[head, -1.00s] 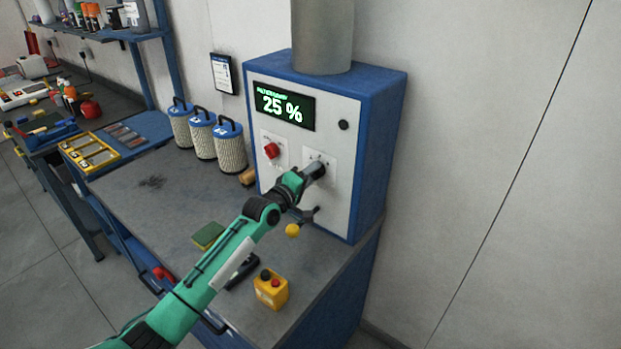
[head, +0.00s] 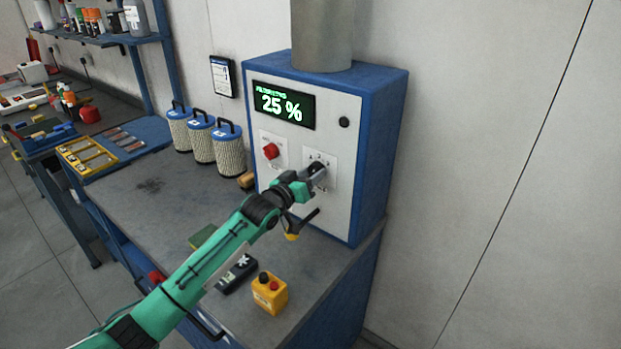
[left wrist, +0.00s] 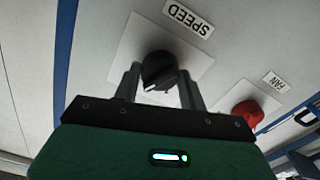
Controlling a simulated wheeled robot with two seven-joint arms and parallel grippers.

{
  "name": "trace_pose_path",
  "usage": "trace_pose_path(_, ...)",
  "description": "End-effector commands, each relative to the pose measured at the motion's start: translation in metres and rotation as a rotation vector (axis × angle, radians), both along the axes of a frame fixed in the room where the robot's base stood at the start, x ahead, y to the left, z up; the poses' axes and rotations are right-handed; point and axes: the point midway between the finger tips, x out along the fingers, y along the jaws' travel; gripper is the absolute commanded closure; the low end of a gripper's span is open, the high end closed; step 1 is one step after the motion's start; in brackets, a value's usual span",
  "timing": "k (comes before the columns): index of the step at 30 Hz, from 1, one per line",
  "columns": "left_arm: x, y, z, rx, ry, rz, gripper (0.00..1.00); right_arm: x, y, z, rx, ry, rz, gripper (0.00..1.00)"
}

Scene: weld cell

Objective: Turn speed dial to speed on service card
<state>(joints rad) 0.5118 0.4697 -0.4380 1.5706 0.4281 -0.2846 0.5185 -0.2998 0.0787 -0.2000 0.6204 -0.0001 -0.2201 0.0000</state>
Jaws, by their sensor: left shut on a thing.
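The speed dial is a black knob (left wrist: 160,70) on a white plate under a SPEED label (left wrist: 188,20) in the left wrist view. My left gripper (left wrist: 160,88) is shut on the dial, with one finger on each side. In the head view my left gripper (head: 312,176) is at the dial's plate (head: 328,161) and mostly hides the dial. The service card (head: 222,76) hangs on the wall left of the blue and white cabinet; its writing is too small to read. My right gripper is not in view.
The cabinet's display (head: 283,105) reads 25 %. A red fan knob (head: 270,151) sits left of the dial. A dark lever (head: 304,219) sticks out below. Filter cartridges (head: 229,147), a yellow box (head: 270,293) and a dark handset (head: 237,273) stand on the bench (head: 150,210).

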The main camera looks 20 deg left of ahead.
Motion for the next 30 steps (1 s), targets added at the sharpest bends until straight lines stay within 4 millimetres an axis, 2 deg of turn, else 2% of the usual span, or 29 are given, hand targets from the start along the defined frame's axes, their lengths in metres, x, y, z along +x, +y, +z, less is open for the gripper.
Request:
trace_pose_path(13, -0.0001, 0.0003, -0.0019, 0.264, -0.093, 0.000, 0.81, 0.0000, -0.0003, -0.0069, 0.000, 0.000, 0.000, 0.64)
trace_pose_path(30, -0.0002, 0.0000, -0.0015, 0.324, -0.114, 0.000, 0.81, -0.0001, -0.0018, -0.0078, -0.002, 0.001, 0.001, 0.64)
